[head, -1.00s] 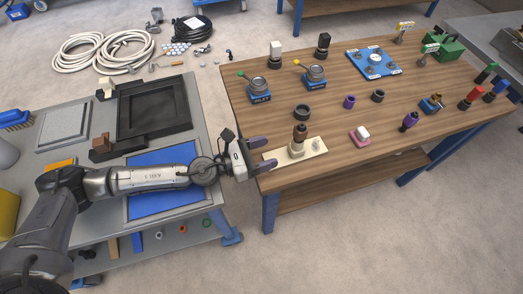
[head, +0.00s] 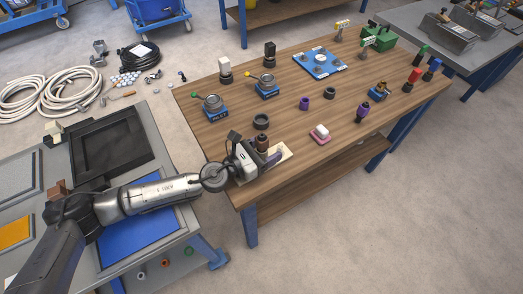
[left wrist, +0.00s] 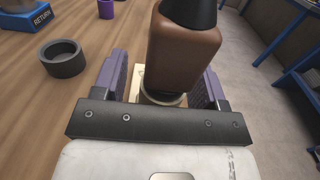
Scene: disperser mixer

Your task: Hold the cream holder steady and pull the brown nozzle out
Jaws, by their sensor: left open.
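The brown nozzle (head: 263,142) with its black top stands upright at the cream holder (head: 285,153), near the left front edge of the wooden table. The holder is partly hidden by my left gripper (head: 268,158). In the left wrist view the brown nozzle (left wrist: 183,48) fills the middle, above a round collar, and only a sliver of the cream holder (left wrist: 138,82) shows. My left gripper's purple fingers (left wrist: 162,85) are open, one on each side of the nozzle's lower end and collar. I cannot tell whether they touch anything. My right gripper is not in view.
A dark ring (head: 261,121) lies just behind the holder. A pink block with a white top (head: 320,133) sits to the right. Purple ring (head: 304,103) and dark ring (head: 329,92) stand further back. The wood between them is clear.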

